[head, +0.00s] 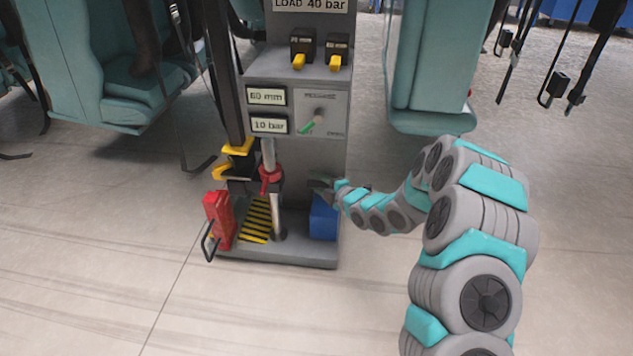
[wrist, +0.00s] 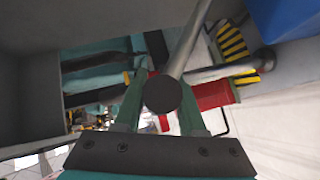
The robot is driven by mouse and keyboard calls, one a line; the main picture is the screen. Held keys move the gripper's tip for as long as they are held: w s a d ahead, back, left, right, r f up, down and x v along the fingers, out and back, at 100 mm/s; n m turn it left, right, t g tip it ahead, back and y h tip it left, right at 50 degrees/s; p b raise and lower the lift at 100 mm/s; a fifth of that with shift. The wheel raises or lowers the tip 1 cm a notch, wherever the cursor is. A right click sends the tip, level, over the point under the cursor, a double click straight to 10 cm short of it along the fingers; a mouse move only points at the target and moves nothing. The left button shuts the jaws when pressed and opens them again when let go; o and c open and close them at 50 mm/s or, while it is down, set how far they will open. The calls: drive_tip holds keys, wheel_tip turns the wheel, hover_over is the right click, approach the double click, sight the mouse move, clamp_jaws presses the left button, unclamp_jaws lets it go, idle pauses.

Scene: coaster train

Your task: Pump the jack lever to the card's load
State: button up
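The card (head: 310,4) at the top of the grey jack stand reads LOAD 40 bar. Below it, one display (head: 266,96) reads 60 mm and another (head: 269,125) reads 10 bar. My gripper (head: 325,187) is low at the stand's right side. In the wrist view, the jack lever (wrist: 188,42) is a pale rod with a round dark end between the two fingers of my gripper (wrist: 162,92). The fingers appear to touch it on both sides. In the head view my gripper largely hides the lever.
A small knob with a green pointer (head: 311,123) and two black-and-yellow switches (head: 301,53) sit on the stand. A silver column (head: 270,205) with a red collar, a red block (head: 219,220) and a blue box (head: 323,218) are lower. Teal seats flank it; the front floor is clear.

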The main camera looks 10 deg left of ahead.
clamp_jaws()
idle(1.0)
